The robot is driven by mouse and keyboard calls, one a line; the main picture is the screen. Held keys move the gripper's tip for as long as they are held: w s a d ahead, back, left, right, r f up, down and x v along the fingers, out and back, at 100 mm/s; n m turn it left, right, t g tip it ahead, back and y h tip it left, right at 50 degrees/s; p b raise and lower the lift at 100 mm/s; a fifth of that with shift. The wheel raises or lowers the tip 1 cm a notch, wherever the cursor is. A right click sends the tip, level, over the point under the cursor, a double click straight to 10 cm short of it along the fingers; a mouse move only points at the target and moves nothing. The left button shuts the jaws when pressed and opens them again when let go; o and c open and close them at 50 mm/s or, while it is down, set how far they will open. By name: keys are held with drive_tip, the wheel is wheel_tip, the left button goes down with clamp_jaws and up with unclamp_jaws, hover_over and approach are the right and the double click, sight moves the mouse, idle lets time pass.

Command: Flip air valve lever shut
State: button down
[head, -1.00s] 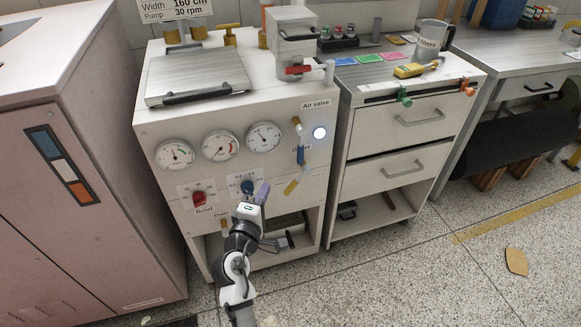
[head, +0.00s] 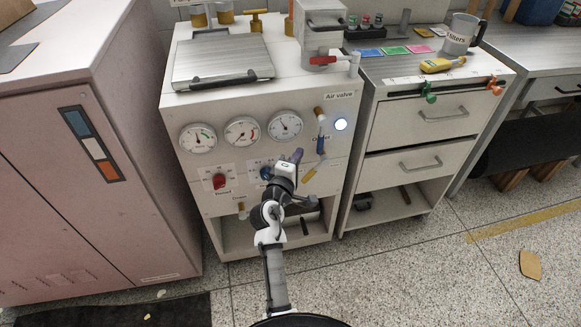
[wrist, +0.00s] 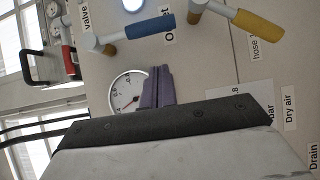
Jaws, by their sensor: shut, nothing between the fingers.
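The air valve lever has a blue handle (head: 320,144) that hangs down from a brass pivot, below the "Air valve" label (head: 338,96). In the wrist view the blue handle (wrist: 150,29) lies above my fingers, apart from them. My gripper (head: 298,155) is in front of the panel, left of and slightly below the blue handle. Its purple fingers (wrist: 157,88) are together and empty. A round white light (head: 341,124) is lit to the right of the lever.
A yellow-handled lever (head: 309,174) sits just below the blue one. Three gauges (head: 242,131) and red (head: 219,181) and blue (head: 266,173) knobs are to the left. A red lever (head: 322,60) is above. The drawer cabinet (head: 415,120) stands to the right.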

sight(321, 137)
drive_tip(key=shift+w+d+p, duration=0.3)
drive_tip(key=shift+w+d, duration=0.2)
drive_tip(key=shift+d, duration=0.4)
drive_tip(key=shift+w+d+p, duration=0.3)
drive_tip(key=shift+w+d, duration=0.2)
drive_tip(key=shift+d, duration=0.35)
drive_tip(key=shift+f, duration=0.1)
